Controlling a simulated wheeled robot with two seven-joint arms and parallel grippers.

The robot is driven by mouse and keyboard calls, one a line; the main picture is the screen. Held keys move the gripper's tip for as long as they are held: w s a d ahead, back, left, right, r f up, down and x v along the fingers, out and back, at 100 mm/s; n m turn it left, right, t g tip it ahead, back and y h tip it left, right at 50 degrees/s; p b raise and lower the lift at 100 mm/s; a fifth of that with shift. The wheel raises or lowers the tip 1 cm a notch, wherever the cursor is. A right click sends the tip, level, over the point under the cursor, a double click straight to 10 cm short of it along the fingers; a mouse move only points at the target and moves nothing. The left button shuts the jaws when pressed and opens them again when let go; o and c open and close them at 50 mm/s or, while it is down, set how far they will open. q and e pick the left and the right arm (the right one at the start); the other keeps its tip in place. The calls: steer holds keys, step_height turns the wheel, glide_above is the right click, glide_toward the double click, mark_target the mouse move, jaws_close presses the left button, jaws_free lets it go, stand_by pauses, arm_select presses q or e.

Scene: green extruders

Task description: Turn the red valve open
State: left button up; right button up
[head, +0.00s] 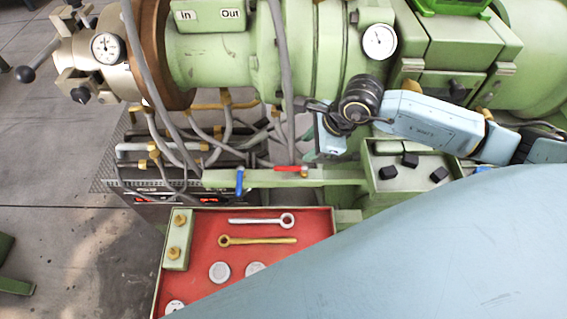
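The red valve (291,169) is a small red lever on a pipe along the green ledge, near the middle of the head view. It lies roughly level, across the picture. My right gripper (312,155) hangs just above and to the right of the red lever, at the end of the blue arm reaching in from the right. It is seen small and partly edge-on, so its finger opening is unclear, and I cannot tell whether it touches the lever. My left gripper is not in view.
A blue valve lever (239,182) points down, left of the red one. Hoses and pipes crowd behind. A red-lined tray (205,241) with wrenches and round discs lies below. A green bin (408,183) with black blocks is at right. The green extruder (212,62) stands above.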

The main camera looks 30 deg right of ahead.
mark_target(285, 167)
steer(key=x, duration=1.3)
steer(key=shift+f, duration=0.2)
jaws_close()
